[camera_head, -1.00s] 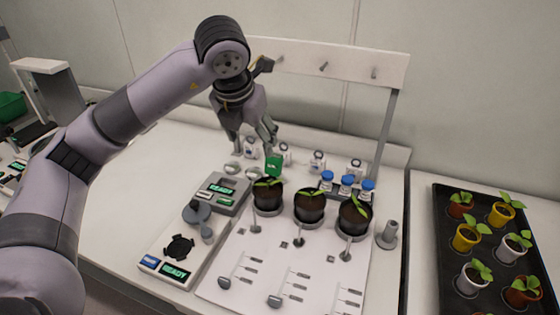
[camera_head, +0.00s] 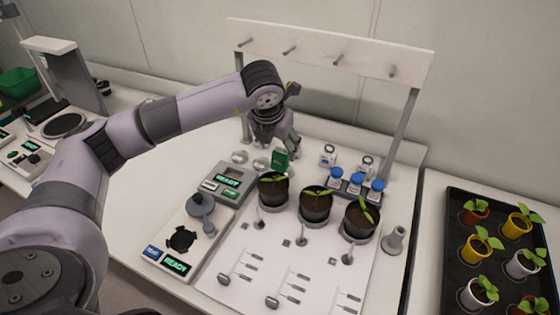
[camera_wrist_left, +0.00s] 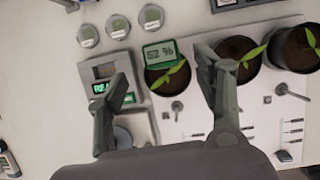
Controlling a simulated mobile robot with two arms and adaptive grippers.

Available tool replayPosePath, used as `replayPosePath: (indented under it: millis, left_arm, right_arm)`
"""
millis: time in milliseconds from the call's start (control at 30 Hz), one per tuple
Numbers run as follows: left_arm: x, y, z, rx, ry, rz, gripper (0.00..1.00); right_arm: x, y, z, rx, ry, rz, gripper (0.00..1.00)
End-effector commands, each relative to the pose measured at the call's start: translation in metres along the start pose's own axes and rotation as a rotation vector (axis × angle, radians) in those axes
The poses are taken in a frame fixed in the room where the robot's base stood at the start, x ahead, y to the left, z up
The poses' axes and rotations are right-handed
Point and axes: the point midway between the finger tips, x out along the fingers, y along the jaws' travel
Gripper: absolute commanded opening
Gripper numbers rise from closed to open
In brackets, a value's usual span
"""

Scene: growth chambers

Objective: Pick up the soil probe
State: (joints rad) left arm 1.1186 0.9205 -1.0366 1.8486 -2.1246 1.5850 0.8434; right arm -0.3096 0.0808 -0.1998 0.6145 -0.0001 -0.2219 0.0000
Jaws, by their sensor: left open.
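The soil probe appears to be the small green piece (camera_head: 280,160) standing at the back of the left black pot (camera_head: 273,190). In the left wrist view its green display (camera_wrist_left: 160,52) reads about 52 %, and its lower part is hidden. My left gripper (camera_head: 268,148) is open and empty, just behind and above the green piece. In the left wrist view the two fingers (camera_wrist_left: 160,68) stand apart, with the display between and beyond their tips. I cannot see them touching it. My right gripper is out of view.
A grey READY device (camera_head: 229,180) and a scale (camera_head: 175,240) stand left of the pots. Blue-capped bottles (camera_head: 357,181) sit behind the other pots. A rack (camera_head: 330,52) rises behind, and a grey holder (camera_head: 395,240) stands right. A seedling tray (camera_head: 453,230) is farther right.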

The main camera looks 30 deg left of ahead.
Motion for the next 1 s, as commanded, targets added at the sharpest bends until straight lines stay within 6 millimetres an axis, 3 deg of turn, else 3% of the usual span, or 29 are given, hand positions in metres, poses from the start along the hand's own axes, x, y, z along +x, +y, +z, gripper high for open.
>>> replayPosePath:
  millis: [200,467,600,867,1000]
  left_arm:
    - [0.016,0.0,0.0,0.0,0.0,0.0,0.62]
    - [0.043,-0.002,-0.003,0.001,0.004,0.001,0.62]
    - [0.062,-0.002,-0.003,-0.001,0.001,-0.001,0.62]
    - [0.067,-0.003,-0.003,0.0,-0.002,-0.003,0.62]
    - [0.067,-0.002,-0.003,0.0,-0.002,-0.002,0.54]
  right_arm:
    - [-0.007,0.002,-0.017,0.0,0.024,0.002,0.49]
    - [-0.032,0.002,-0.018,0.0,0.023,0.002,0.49]
    - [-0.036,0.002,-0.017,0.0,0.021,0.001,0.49]
    - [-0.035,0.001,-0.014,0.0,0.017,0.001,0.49]
    - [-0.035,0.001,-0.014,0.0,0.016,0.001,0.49]
